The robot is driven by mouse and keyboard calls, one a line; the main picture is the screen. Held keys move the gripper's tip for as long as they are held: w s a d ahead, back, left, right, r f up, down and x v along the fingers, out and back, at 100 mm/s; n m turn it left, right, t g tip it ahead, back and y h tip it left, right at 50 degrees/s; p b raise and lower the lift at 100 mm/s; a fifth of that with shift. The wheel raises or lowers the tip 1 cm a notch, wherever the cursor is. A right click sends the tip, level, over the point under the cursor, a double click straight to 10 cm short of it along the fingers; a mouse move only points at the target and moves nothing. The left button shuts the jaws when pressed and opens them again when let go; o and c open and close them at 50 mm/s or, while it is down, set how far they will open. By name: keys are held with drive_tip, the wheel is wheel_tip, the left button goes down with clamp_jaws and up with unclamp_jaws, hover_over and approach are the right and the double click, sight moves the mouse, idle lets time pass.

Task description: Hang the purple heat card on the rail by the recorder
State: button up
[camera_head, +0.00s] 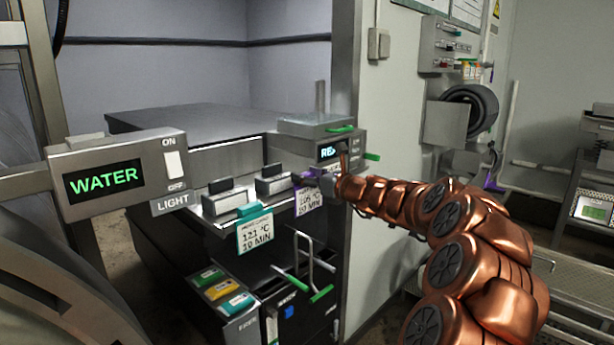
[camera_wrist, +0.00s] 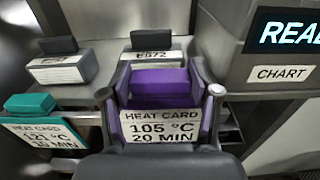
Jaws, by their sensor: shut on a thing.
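The purple heat card (camera_wrist: 163,84) has a purple top and a white face reading 105 °C 20 MIN. My gripper (camera_wrist: 161,93) is shut on its top, one finger at each side. In the head view the card (camera_head: 308,201) hangs upright at the tip of my gripper (camera_head: 328,181), near the shelf's front edge. The recorder (camera_head: 324,152), with a lit display and a CHART label (camera_wrist: 281,74), is close on the right. A teal heat card (camera_head: 255,232) reading 121 °C hangs at the front edge to the left. Whether the purple card touches the rail is unclear.
Grey blocks with dark tops (camera_head: 229,200) stand on the shelf behind the cards. Below is a box of coloured cards (camera_head: 223,289) and a wire holder with green ends (camera_head: 318,262). A WATER display (camera_head: 104,180) is at the left.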

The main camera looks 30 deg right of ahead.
drive_tip(key=shift+f+b, duration=0.75)
drive_tip(key=shift+f, duration=0.8)
idle(0.5)
drive_tip(key=o, duration=1.2)
drive_tip(key=v, duration=1.2)
